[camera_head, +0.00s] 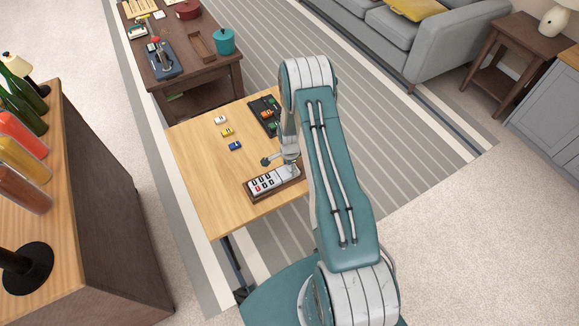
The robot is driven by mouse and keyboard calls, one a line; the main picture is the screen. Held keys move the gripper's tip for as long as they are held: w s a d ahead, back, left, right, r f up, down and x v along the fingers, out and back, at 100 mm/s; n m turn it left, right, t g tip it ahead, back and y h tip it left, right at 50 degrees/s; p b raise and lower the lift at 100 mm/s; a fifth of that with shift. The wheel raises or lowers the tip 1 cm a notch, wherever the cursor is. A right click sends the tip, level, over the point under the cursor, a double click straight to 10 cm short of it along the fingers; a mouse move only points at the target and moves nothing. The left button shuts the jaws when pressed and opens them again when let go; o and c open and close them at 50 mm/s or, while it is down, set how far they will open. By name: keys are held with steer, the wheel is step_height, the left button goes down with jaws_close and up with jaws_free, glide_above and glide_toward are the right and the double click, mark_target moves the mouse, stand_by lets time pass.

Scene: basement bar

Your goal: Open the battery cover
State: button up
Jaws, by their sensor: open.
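A white device with dark buttons and one red button (265,182) lies in a shallow brown tray (270,197) near the front of the light wooden table. A plain pale section (288,178) at its right end may be the battery cover; it is too small to tell whether it is open or shut. My gripper (279,164) is low over the right end of the device. Its fingers look apart, with nothing seen between them. I cannot tell whether a finger touches the device. My arm hides part of the table's right side.
Small white (220,119), yellow (227,132) and blue (235,146) objects stand on the table, left of a dark tray (257,110) holding several items. A cluttered dark side table (205,75) is behind. The table's left front (215,195) is clear.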

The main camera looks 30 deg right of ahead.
steer(key=shift+a, duration=0.15)
steer(key=shift+c, duration=0.9)
jaws_close()
steer(key=shift+w+d, duration=0.1)
steer(key=shift+d, duration=2.9)
steer(key=shift+o, duration=0.9)
jaws_free()
steer(key=shift+f, duration=0.1)
